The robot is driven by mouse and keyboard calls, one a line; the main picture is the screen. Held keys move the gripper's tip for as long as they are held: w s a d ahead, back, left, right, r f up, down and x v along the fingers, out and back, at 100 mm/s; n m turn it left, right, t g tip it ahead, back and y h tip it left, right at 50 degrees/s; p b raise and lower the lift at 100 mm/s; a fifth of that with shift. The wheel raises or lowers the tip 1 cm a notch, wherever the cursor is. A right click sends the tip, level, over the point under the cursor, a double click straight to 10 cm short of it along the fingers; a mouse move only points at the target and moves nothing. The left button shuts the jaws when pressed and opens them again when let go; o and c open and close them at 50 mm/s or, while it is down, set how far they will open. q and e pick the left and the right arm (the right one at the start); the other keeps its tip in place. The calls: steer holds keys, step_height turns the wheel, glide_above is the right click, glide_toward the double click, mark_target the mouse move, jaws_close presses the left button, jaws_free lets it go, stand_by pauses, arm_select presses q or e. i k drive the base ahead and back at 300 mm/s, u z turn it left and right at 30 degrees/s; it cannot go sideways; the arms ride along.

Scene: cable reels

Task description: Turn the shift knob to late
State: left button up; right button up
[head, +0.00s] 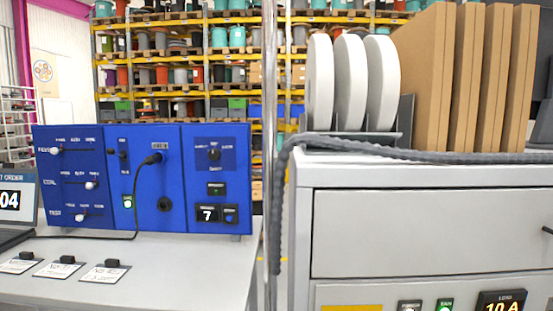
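A blue control panel (102,181) stands on the light grey table at the left. Neither of my grippers is in view.
A black cable plugs into the panel's middle section. Three white-knobbed sliders (91,185) are at its left. Several cards with black clips (67,260) lie in front. A thin upright pole (270,130) and a grey cabinet (410,233) with white discs stand right of the panel.

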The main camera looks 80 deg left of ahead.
mark_target(214, 154)
steer(key=i, duration=1.05)
steer(key=u, duration=2.65)
